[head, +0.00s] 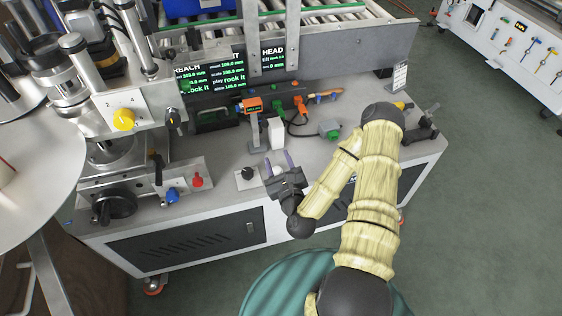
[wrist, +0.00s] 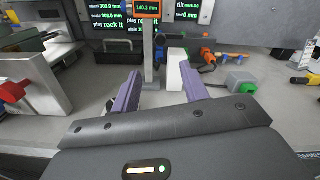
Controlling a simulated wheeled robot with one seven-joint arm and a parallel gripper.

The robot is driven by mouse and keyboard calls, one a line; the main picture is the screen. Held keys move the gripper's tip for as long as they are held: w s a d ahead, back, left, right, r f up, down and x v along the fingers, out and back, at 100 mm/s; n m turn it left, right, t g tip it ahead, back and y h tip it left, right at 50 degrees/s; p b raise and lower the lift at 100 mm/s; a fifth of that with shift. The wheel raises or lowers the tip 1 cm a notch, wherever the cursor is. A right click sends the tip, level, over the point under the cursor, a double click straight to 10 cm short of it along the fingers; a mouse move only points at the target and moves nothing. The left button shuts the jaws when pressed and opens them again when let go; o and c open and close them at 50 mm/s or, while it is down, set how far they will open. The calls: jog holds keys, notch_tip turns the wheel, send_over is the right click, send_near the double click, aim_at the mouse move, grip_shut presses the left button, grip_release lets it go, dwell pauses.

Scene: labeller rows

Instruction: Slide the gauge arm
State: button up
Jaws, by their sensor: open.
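A small orange-framed readout (head: 252,105) sits on top of a grey post (head: 256,133) on the grey bench top. In the wrist view the readout (wrist: 147,8) shows about 140.3 mm, and the post (wrist: 149,55) stands beyond my fingers. A white upright block (head: 276,133) stands just right of the post; it also shows in the wrist view (wrist: 174,72), partly behind the right finger. I cannot tell which part is the gauge arm. My gripper (head: 278,158) is open and empty, in front of the post and block. Its purple fingers (wrist: 160,85) are apart.
A black knob on a white plate (head: 247,182) is left of my gripper. Blue (head: 172,196) and red (head: 197,180) knobs stand further left. Dark screens (head: 211,78) stand behind. The front bench edge is clear.

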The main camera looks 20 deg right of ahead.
jog(key=shift+s+p, duration=0.85)
jog(key=shift+s, duration=0.4)
